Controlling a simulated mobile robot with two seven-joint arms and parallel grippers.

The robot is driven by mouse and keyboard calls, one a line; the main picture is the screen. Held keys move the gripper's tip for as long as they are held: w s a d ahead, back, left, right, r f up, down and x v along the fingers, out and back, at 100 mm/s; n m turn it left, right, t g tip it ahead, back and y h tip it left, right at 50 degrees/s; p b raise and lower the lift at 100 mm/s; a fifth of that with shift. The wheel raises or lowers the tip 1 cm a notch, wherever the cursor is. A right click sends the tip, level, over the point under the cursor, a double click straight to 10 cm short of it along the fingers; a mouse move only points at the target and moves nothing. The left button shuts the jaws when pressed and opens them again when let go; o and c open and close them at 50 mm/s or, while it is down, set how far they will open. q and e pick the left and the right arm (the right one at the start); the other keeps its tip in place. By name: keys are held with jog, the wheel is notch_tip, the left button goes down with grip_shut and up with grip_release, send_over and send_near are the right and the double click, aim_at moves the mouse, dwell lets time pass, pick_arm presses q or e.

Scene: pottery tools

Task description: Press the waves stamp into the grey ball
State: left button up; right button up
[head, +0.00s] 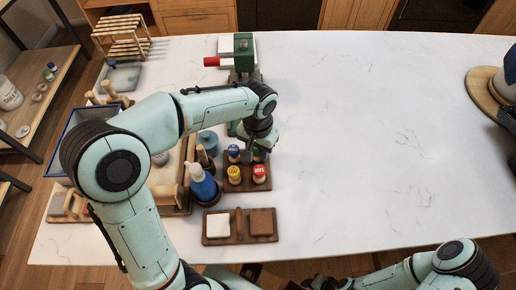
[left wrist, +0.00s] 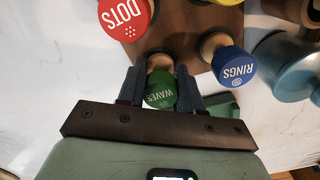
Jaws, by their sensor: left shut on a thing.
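The waves stamp (left wrist: 160,92), with a green labelled cap, shows in the left wrist view between the fingers of my left gripper (left wrist: 160,88). The fingers are shut on its cap. Its pale wooden lower part is at the edge of the brown stamp rack (left wrist: 175,28); I cannot tell whether it is lifted. In the head view my left gripper (head: 258,150) is over the right side of the rack and mostly hides this stamp. I cannot pick out the grey ball with certainty. My right gripper (head: 318,283) is low at the bottom edge, its fingers unclear.
The red dots stamp (left wrist: 125,16) and blue rings stamp (left wrist: 233,66) stand close to my fingers. A yellow stamp (head: 233,174) is also in the rack. A blue bottle (head: 203,185) stands left. A two-square tray (head: 240,238) lies nearer. The counter's right side is mostly clear.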

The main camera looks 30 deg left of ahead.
pick_arm(q)
jog(key=shift+f, duration=0.15)
pick_arm(e)
jog(key=shift+f, duration=0.15)
pick_arm(q)
jog(key=o, duration=1.1)
notch_tip(320, 180, up, 13)
jog(key=shift+r+p, duration=0.2)
jog(key=shift+p, duration=0.75)
pick_arm(e)
jog(key=shift+w+r, duration=0.35)
jog(key=shift+r, duration=0.3)
jog(key=shift+w+r, duration=0.35)
jog(key=shift+r, duration=0.25)
